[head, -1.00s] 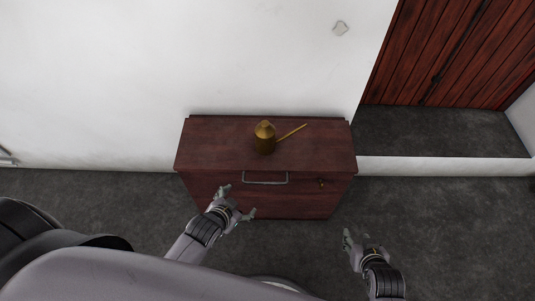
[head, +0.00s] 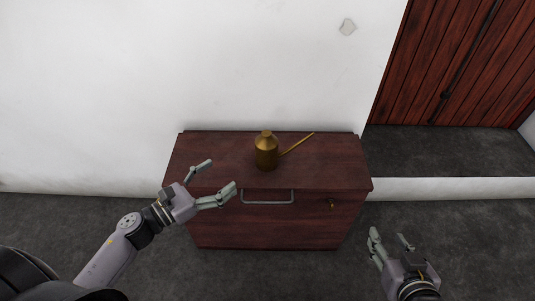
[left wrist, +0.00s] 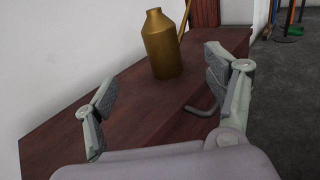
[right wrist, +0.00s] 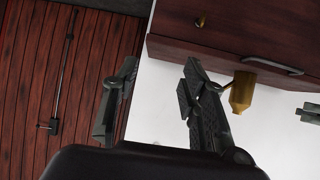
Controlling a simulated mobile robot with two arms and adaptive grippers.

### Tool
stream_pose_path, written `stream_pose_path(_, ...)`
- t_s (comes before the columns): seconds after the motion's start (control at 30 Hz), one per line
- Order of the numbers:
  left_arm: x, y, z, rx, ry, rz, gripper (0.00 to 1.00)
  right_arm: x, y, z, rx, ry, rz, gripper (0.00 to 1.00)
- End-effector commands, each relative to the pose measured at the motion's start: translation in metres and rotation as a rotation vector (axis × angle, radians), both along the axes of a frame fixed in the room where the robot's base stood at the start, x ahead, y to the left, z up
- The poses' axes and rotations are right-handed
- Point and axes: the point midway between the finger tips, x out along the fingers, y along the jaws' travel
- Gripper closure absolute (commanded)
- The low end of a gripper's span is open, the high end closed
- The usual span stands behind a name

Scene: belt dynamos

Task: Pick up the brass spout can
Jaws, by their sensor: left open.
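The brass spout can (head: 266,152) stands upright on the dark red wooden cabinet, its thin spout pointing up to the right. In the left wrist view the can (left wrist: 162,46) is ahead, beyond the fingers and between their tips. My left gripper (head: 219,176) is open and empty, at the cabinet's front left, short of the can. My right gripper (head: 391,238) is open and empty, low in front of the cabinet's right side. In the right wrist view the can (right wrist: 242,92) appears upside down, partly hidden by the cabinet edge.
The cabinet (head: 210,150) has a bar handle (head: 267,197) and a small brass knob or key (head: 332,204) on its front. Its top is otherwise clear. A white wall is behind it. A red plank door (head: 435,60) is at the right. Grey floor is open around.

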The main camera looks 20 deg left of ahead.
Motion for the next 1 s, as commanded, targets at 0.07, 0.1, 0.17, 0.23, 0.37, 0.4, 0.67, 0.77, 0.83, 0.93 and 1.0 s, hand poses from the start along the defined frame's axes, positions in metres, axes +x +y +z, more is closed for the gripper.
stream_pose_path(0.07, 0.012, -0.007, 0.001, 0.004, -0.006, -0.004, 0.23, 0.001, 0.001, 0.002, 0.003, -0.010, 0.001, 0.60)
stream_pose_path(0.1, 0.020, -0.012, 0.002, 0.003, -0.007, -0.003, 0.23, 0.002, 0.001, 0.003, 0.004, -0.016, 0.001, 0.60)
stream_pose_path(0.17, 0.031, -0.019, 0.002, 0.003, -0.007, -0.002, 0.23, 0.003, 0.002, 0.004, 0.006, -0.023, 0.002, 0.60)
stream_pose_path(0.23, 0.045, -0.026, 0.002, 0.002, -0.006, -0.001, 0.23, 0.004, 0.002, 0.005, 0.007, -0.029, 0.002, 0.60)
stream_pose_path(0.37, 0.069, -0.041, 0.002, -0.001, -0.005, -0.001, 0.23, 0.005, 0.002, 0.006, 0.009, -0.038, 0.003, 0.60)
stream_pose_path(0.4, 0.076, -0.045, 0.002, 0.000, -0.004, 0.001, 0.23, 0.005, 0.002, 0.006, 0.010, -0.040, 0.003, 0.60)
stream_pose_path(0.67, 0.098, -0.059, 0.001, -0.003, -0.001, 0.001, 0.23, 0.006, 0.003, 0.008, 0.012, -0.050, 0.003, 0.60)
stream_pose_path(0.77, 0.104, -0.063, 0.000, -0.003, -0.001, 0.002, 0.23, 0.007, 0.003, 0.008, 0.013, -0.056, 0.003, 0.60)
stream_pose_path(0.83, 0.113, -0.068, -0.001, -0.003, -0.002, 0.002, 0.23, 0.010, 0.004, 0.011, 0.018, -0.077, 0.005, 0.60)
stream_pose_path(0.93, 0.127, -0.077, -0.003, -0.003, -0.003, 0.001, 0.23, 0.017, 0.008, 0.021, 0.033, -0.135, 0.010, 0.60)
stream_pose_path(1.0, 0.135, -0.082, -0.002, -0.004, -0.002, 0.002, 0.23, 0.018, 0.008, 0.023, 0.034, -0.144, 0.011, 0.60)
